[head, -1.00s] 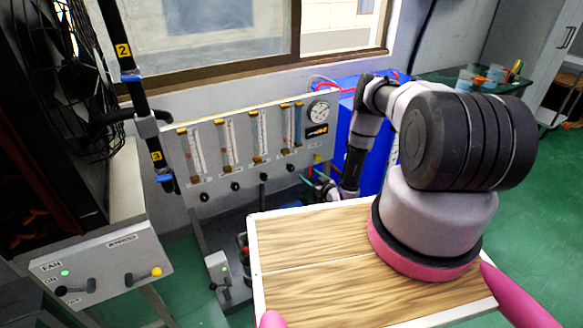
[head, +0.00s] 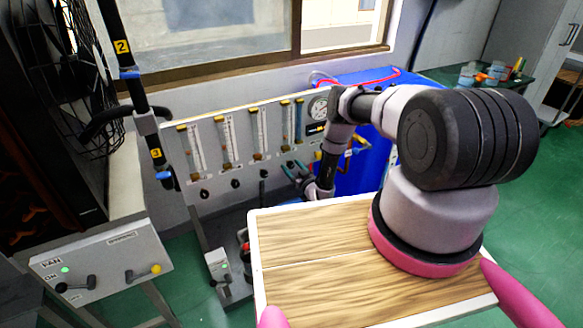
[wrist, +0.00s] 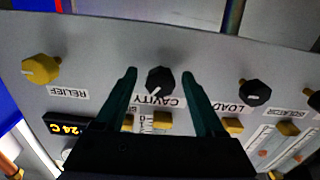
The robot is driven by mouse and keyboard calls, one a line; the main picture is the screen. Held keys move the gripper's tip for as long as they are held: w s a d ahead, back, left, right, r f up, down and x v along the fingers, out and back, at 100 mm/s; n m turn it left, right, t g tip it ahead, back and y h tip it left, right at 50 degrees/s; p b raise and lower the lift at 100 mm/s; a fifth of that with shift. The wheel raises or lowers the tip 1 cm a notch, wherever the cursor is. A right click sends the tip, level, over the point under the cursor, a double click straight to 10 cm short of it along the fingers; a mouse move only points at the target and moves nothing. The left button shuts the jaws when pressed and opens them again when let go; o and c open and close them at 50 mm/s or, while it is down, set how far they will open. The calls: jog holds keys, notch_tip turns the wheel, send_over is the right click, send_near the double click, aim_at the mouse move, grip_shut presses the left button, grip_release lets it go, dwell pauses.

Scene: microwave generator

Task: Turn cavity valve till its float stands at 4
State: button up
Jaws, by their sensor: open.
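The black cavity valve knob (wrist: 160,80), with a white pointer mark, sits on the grey panel above its CAVITY label in the wrist view, which shows the lettering upside down. My gripper (wrist: 159,74) is open, with one teal finger on each side of the knob; gaps show between the fingers and the knob. In the head view my gripper (head: 290,166) is at the panel's lower right and hides the knob. The rightmost flow tube (head: 299,120) stands above it; its float is too small to read.
The black load knob (wrist: 255,92) is right of the cavity knob in the wrist view, and the yellow relief knob (wrist: 41,69) is left. A blue cabinet (head: 365,165) stands right of the panel. A wooden top (head: 310,240) lies in front.

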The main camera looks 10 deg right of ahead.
jog(key=shift+w+a, duration=0.1)
jog(key=shift+w, duration=0.1)
jog(key=shift+c, duration=0.3)
grip_shut()
jog(key=shift+n, duration=2.1)
jog(key=shift+o, duration=0.3)
grip_release()
